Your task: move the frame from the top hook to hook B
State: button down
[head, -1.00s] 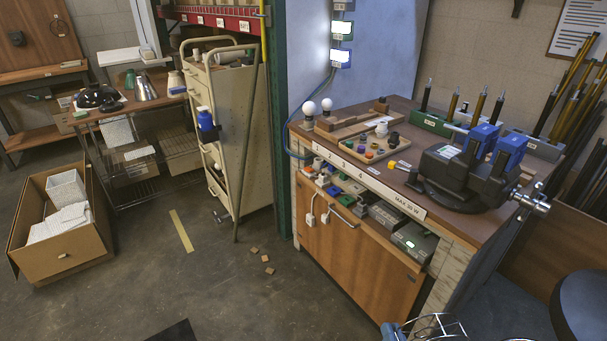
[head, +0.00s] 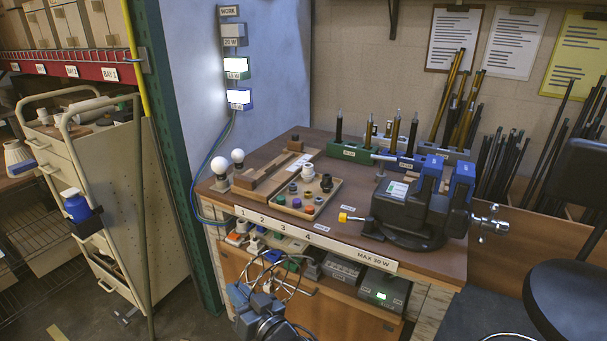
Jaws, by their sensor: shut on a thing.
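The frame (head: 297,280) is a light wire lampshade frame with thin curved ribs, low in the middle of the head view. My gripper (head: 262,297) is shut on it and holds it in front of the workbench's open shelf. The exact finger contact is too small and cluttered to tell. A dark hook (head: 393,14) shows on the wall at the top edge, with nothing seen hanging on it. No hook marked B can be made out.
The workbench (head: 440,255) stands right behind the frame, with a black and blue vise (head: 415,205), a parts tray (head: 305,200) and two white bulbs at its left. A cream cart (head: 120,190) stands at left, a black stool (head: 570,300) at right.

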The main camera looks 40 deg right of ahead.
jog(key=w+d+r+m+g+h+p, duration=0.1)
jog(key=w+d+r+h, duration=0.15)
jog(key=w+r, duration=0.6)
jog(key=w+d+r+m+h+p, duration=0.1)
jog(key=w+d+r+m+h, duration=0.15)
jog(key=w+r, duration=0.65)
jog(key=d+r+m+g+h+p, duration=0.1)
jog(key=d+r+m+g+h, duration=0.15)
jog(key=r, duration=0.95)
jog(key=d+r+m+g+h, duration=0.1)
jog(key=d+r+h, duration=0.25)
jog(key=r, duration=0.85)
jog(key=s+d+r+m+g+h+p, duration=0.1)
jog(key=s+d+r+m+g+h, duration=0.15)
jog(key=r, duration=0.55)
jog(key=s+d+r+m+g+h, duration=0.1)
jog(key=s+d+r+m+g, duration=0.2)
jog(key=r, duration=0.5)
jog(key=s+d+r+m+g+h+p, duration=0.15)
jog(key=s+r+m+g, duration=0.4)
jog(key=s+r, duration=0.9)
jog(key=w+d+f+n, duration=0.1)
jog(key=w+d, duration=0.3)
jog(key=d, duration=0.6)
jog(key=shift+f+g, duration=0.35)
